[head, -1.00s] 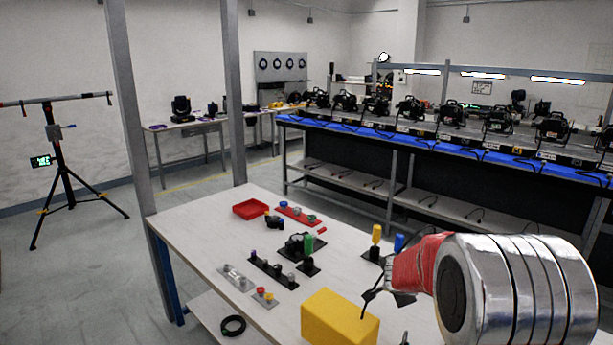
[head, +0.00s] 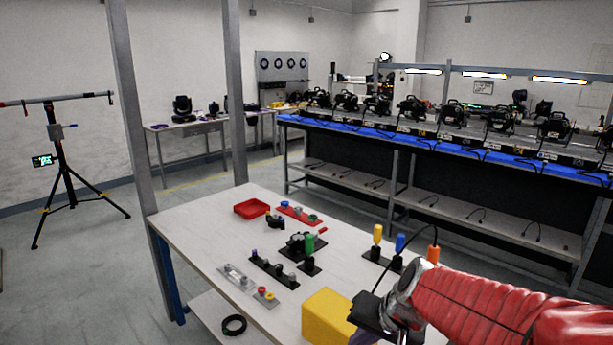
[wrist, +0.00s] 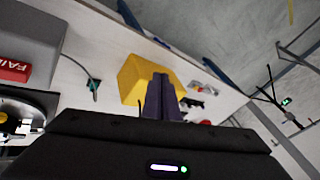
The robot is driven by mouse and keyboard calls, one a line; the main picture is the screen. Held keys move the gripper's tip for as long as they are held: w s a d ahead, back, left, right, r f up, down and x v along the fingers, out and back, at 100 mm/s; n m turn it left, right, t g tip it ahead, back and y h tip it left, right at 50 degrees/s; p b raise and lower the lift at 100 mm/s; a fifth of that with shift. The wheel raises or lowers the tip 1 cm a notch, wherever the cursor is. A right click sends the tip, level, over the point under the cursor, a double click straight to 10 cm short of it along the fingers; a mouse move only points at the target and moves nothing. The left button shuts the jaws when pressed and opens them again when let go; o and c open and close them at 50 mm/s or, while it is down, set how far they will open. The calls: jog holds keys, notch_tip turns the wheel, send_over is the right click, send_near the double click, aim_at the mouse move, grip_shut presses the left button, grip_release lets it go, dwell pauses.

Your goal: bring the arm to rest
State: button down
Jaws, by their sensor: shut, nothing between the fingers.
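My gripper (wrist: 162,97) is shut and empty in the wrist view, its two dark fingers together in front of part of the yellow block (wrist: 133,82). In the head view my red-sleeved arm comes in from the right edge, and the dark gripper body hangs low over the workbench (head: 190,228), just right of the yellow block (head: 326,314). The fingertips are hard to make out there. I cannot tell whether the gripper touches the block.
Drivers in stands (head: 377,236), a red tray (head: 251,208) and several small parts on plates sit on the bench. A grey post (head: 232,95) rises at its far edge. A grey box with a red FAIL label (wrist: 14,69) shows in the wrist view.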

jog(key=s+d+r+n+h, duration=0.1)
jog(key=s+d+r, duration=0.1)
jog(key=s, duration=0.6)
jog(key=s+d+r+n+h, duration=0.2)
jog(key=s+d+r, duration=0.1)
jog(key=s, duration=0.6)
jog(key=shift+r+n+t, duration=0.3)
jog(key=shift+r+t, duration=0.1)
jog(key=shift+r, duration=0.1)
